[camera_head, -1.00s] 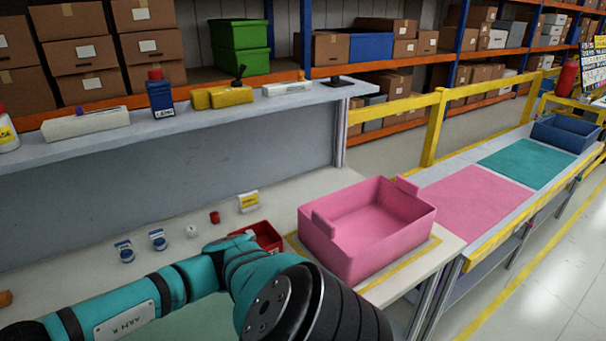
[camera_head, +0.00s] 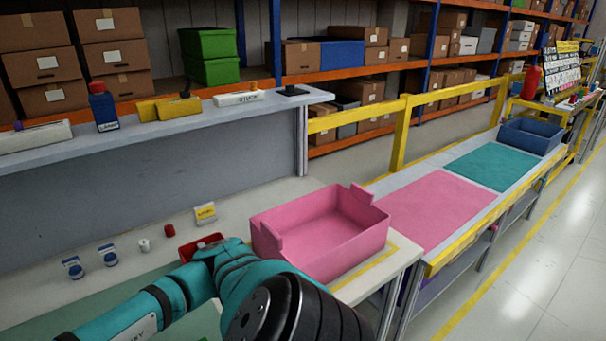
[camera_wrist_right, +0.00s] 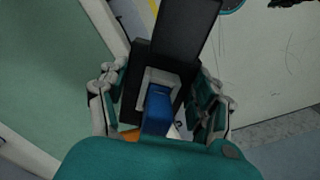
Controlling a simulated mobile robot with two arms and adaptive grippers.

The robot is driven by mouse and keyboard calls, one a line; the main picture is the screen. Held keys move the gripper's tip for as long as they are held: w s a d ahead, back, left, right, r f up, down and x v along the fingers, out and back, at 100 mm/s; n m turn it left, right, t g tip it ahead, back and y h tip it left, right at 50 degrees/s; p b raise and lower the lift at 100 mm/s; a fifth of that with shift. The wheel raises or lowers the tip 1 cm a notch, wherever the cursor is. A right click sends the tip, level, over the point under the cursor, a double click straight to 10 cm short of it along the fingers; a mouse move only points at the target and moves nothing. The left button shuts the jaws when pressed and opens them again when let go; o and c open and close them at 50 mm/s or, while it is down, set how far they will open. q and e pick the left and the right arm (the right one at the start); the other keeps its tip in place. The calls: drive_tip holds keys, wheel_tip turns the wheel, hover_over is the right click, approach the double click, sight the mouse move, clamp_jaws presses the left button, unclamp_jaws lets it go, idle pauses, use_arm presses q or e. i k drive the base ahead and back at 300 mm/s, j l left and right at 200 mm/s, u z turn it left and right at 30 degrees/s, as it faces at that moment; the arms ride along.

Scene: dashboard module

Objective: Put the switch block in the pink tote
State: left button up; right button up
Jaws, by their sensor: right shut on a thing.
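The pink tote (camera_head: 322,232) stands open on the right end of the workbench in the head view, and the part of its inside that shows is empty. In the right wrist view my right gripper (camera_wrist_right: 160,92) is shut on a dark block with a grey frame and a blue part, which looks like the switch block (camera_wrist_right: 185,30). The fingers press on it from both sides. A teal arm of mine crosses the lower head view in front of the tote's near-left side, but its gripper is hidden there. My left gripper is in neither view.
A red bin (camera_head: 200,248) sits left of the tote, partly behind my arm.

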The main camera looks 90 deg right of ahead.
sight(313, 256)
drive_tip(key=k+l, duration=1.5)
drive_tip(key=l, duration=0.15)
